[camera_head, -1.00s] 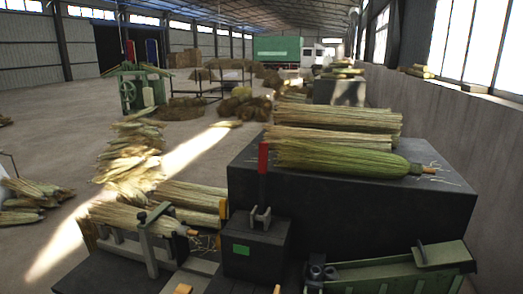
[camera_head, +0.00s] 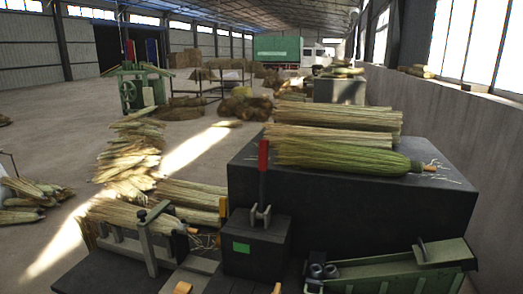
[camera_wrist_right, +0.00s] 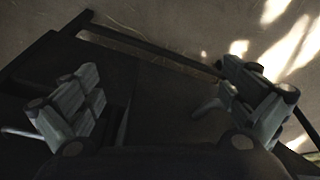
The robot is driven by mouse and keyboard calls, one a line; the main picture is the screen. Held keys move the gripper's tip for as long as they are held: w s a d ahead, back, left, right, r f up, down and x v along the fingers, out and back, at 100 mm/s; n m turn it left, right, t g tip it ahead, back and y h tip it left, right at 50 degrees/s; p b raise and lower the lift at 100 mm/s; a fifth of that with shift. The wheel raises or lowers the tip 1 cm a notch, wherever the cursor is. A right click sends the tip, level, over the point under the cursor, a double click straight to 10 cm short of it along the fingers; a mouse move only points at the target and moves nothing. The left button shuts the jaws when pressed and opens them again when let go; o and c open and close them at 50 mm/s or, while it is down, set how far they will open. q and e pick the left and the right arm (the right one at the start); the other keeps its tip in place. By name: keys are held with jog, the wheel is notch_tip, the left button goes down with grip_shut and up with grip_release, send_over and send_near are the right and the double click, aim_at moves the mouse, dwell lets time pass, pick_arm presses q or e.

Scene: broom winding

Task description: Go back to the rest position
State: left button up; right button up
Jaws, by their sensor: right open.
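My right gripper (camera_wrist_right: 160,108) shows in the right wrist view with its two fingers spread wide apart. Nothing is between them. Below it are a dark flat surface and dark bars, with grey floor beyond. Neither gripper shows in the head view, and my left gripper is in no view. A green-yellow broom bundle (camera_head: 340,156) lies on the black table (camera_head: 350,205), its short handle end pointing right. Paler bundles (camera_head: 335,127) lie behind it.
A winding machine with a red lever (camera_head: 263,165) and a dark box (camera_head: 256,247) stands in front. Straw (camera_head: 130,212) lies in its holder at left. A green trough (camera_head: 395,274) is at lower right. Straw heaps (camera_head: 130,165) lie on the floor. A concrete wall (camera_head: 460,145) borders the right.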

jog(key=s+d+f+g, duration=0.1)
jog(key=s+f, duration=0.3)
jog(key=f, duration=0.5)
jog(key=s+f, duration=0.4)
jog(key=f, duration=0.4)
jog(key=s+d+f+b, duration=0.1)
jog(key=s+d+f, duration=0.1)
jog(key=s+f, duration=0.6)
jog(key=s, duration=0.3)
jog(key=shift+s+d+f+g+b, duration=0.2)
jog(key=shift+s+f+g+b, duration=0.1)
jog(key=shift+f+g, duration=0.1)
